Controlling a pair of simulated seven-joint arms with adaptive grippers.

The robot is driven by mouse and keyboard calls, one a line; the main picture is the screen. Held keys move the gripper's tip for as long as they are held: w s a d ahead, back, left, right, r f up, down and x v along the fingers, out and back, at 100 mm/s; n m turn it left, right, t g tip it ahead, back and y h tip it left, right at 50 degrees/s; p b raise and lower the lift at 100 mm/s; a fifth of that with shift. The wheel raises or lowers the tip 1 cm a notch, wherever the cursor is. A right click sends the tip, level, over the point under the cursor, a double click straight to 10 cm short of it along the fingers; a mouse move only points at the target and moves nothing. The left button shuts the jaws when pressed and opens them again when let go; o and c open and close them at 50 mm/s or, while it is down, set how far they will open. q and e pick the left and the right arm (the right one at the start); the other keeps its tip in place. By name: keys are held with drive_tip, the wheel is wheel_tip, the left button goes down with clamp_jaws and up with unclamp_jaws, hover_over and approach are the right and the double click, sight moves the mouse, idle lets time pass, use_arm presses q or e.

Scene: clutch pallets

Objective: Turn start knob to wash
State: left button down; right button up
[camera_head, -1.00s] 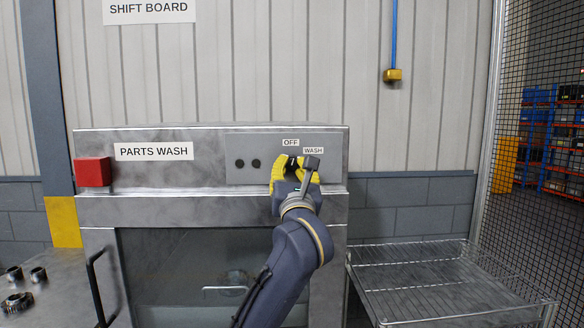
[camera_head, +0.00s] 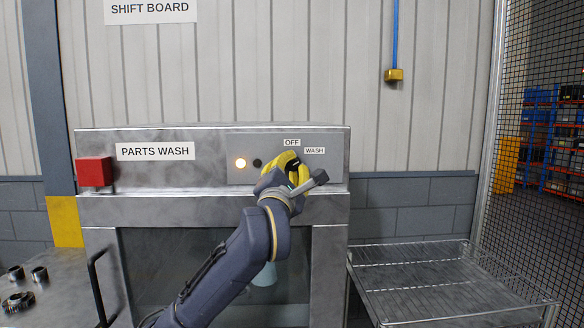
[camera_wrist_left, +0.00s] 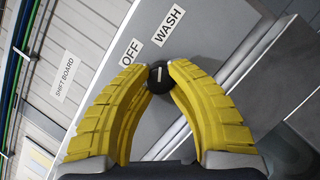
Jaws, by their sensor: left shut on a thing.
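The start knob (camera_wrist_left: 159,77) is a small black round knob with a white pointer line, seen in the left wrist view between my yellow fingertips. The OFF label (camera_head: 291,142) and the WASH label (camera_head: 314,151) are on the grey control panel above it. My left gripper (camera_head: 286,163) is shut on the knob and hides most of it in the head view. In the left wrist view the left gripper (camera_wrist_left: 158,70) is rolled relative to the labels, and the pointer is aimed toward the WASH side. An indicator lamp (camera_head: 241,163) on the panel is lit. My right gripper is not in view.
The PARTS WASH machine (camera_head: 110,209) has a glass door with a black handle (camera_head: 99,285). A red box (camera_head: 94,171) is on its left front. A wire rack (camera_head: 440,270) stands at the right. Metal parts (camera_head: 18,301) lie on the left bench.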

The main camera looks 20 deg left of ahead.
use_arm(q)
drive_tip(key=shift+s+r+m, duration=0.1)
drive_tip(key=shift+r+m, duration=0.1)
drive_tip(key=shift+m, duration=0.2)
drive_tip(key=c, duration=1.1)
unclamp_jaws()
drive_tip(key=shift+f, duration=0.15)
drive_tip(key=shift+v, duration=3.75)
